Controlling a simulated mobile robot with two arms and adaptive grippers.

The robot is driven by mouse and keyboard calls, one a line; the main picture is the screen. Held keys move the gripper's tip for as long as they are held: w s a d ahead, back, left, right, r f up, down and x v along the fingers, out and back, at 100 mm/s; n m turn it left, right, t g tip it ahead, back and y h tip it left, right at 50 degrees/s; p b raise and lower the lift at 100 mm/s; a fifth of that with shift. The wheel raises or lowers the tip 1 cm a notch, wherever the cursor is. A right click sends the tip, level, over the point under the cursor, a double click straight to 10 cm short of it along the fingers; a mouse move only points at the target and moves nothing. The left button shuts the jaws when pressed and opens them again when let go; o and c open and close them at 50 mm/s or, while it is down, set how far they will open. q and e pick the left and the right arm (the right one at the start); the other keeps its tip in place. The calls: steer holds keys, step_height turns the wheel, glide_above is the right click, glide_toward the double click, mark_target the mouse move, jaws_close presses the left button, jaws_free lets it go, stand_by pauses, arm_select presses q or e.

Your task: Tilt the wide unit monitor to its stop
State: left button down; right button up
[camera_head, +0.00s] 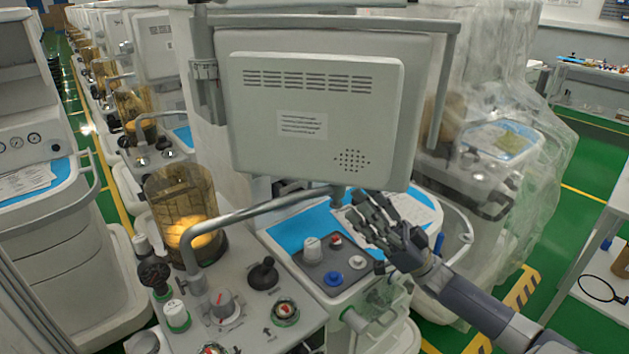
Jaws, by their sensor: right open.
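The wide unit monitor (316,112) shows its pale grey back in the middle of the head view, with vent slots, a label and a patch of speaker holes. A metal arm (255,209) runs below it. My right gripper (366,208) is open, just below the monitor's lower right part. Its fingers point up and left, over the blue work surface. I cannot tell whether a fingertip touches the monitor's lower edge. The monitor's screen side is hidden. My left gripper is not in view.
A canister with a yellow-lit inside (184,218) and several knobs stand left of the gripper. A control block (332,268) with knobs lies just below it. A plastic-wrapped cart (490,150) stands at the right. Green floor (560,240) is free beyond it.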

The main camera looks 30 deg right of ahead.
steer(key=w+a+r+p, duration=0.2)
steer(key=w+a+r, duration=0.1)
steer(key=w+a, duration=0.3)
steer(key=shift+w+a+r, duration=0.3)
steer(key=shift+w+a, duration=0.05)
steer(key=shift+w, duration=0.3)
